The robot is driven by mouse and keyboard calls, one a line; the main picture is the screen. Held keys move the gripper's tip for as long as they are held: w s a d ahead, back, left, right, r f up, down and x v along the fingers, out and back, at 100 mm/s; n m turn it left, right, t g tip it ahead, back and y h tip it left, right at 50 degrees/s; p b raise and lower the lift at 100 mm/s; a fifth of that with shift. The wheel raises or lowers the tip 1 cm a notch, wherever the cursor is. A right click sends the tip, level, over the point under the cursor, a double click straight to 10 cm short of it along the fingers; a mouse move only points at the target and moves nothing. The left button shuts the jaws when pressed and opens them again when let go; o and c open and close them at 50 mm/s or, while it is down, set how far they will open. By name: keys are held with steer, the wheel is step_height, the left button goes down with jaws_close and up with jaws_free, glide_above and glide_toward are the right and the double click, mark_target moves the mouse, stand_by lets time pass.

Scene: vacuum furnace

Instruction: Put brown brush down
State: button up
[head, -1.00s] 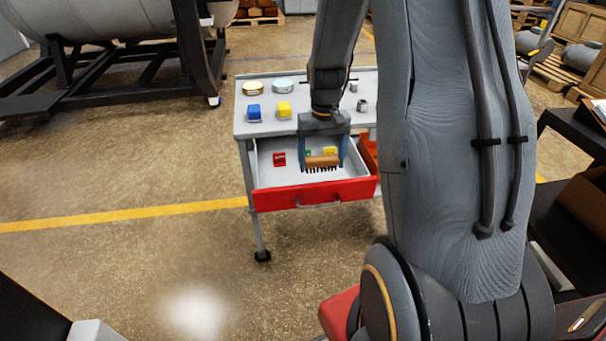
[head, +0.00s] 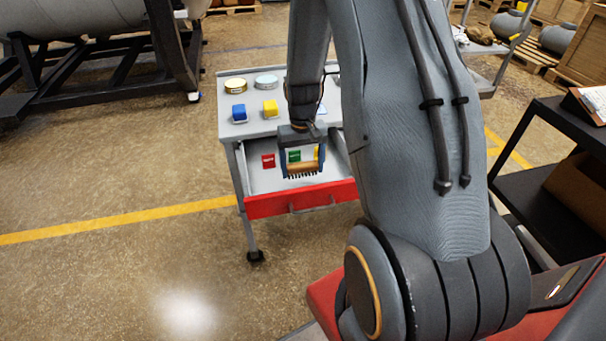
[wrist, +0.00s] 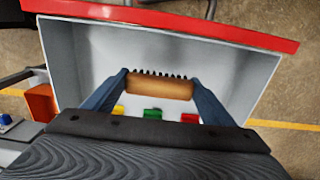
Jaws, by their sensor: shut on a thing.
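The brown brush (head: 302,168) has a brown wooden body and a row of dark bristles. It also shows in the wrist view (wrist: 160,87). My gripper (head: 302,165) is shut on it, one blue-grey finger at each end. The brush is held over the open drawer (head: 262,207) of the grey cart, bristles down in the head view. Whether the bristles touch the drawer floor I cannot tell. The drawer has a red front and pale inside walls.
In the drawer are a red block (head: 268,160), a green block (head: 294,155) and a yellow one (wrist: 118,111). An orange bin (wrist: 41,102) sits beside the drawer.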

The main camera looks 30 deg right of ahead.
mark_target(303, 176)
steer(key=shift+f+p, duration=0.35)
steer(key=shift+f, duration=1.5)
steer(key=shift+f, duration=0.1)
steer(key=o, duration=1)
step_height(303, 176, up, 11)
steer(key=b, duration=0.2)
steer(key=shift+r+b, duration=0.2)
steer(key=shift+b, duration=0.2)
steer(key=shift+a+r, duration=0.1)
steer(key=shift+r, duration=0.35)
steer(key=s+a+r+n+t, duration=0.1)
steer(key=s+a+r+n, duration=0.2)
steer(key=s+a, duration=1.1)
step_height(303, 176, up, 2)
steer(key=shift+s+a+r, duration=0.2)
steer(key=shift+s+a, duration=0.15)
steer(key=shift+s, duration=0.15)
